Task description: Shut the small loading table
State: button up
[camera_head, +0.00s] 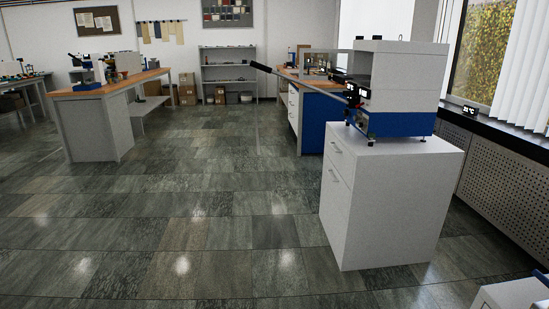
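A white and blue lab press (405,80) stands on a white cabinet (385,205) at the right. A thin bar with a dark grip (262,68) sticks out from its left side, well past the cabinet's edge. Small dark parts and a lit display (352,90) sit on the press's left face. The small loading table cannot be made out clearly at this size; I cannot tell how far out it is. My gripper is not in view.
The tiled floor (190,235) is clear in front and left of the cabinet. A wooden-topped bench (110,88) stands at the left and a blue-sided bench (318,120) behind the cabinet. A perforated radiator cover (500,175) runs along the right under the windows.

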aim_at(340, 78)
jog(key=i+z, duration=0.45)
jog(key=i, duration=0.15)
jog(key=i+j+z, duration=0.2)
jog(key=i+z, duration=0.25)
jog(key=i, duration=0.15)
jog(key=i+l+u, duration=0.15)
jog(key=i+u, duration=0.25)
jog(key=i, duration=0.15)
jog(key=i+j, duration=0.2)
jog(key=i, duration=0.3)
jog(key=i+j, duration=0.15)
jog(key=i, duration=0.35)
jog(key=z, duration=0.05)
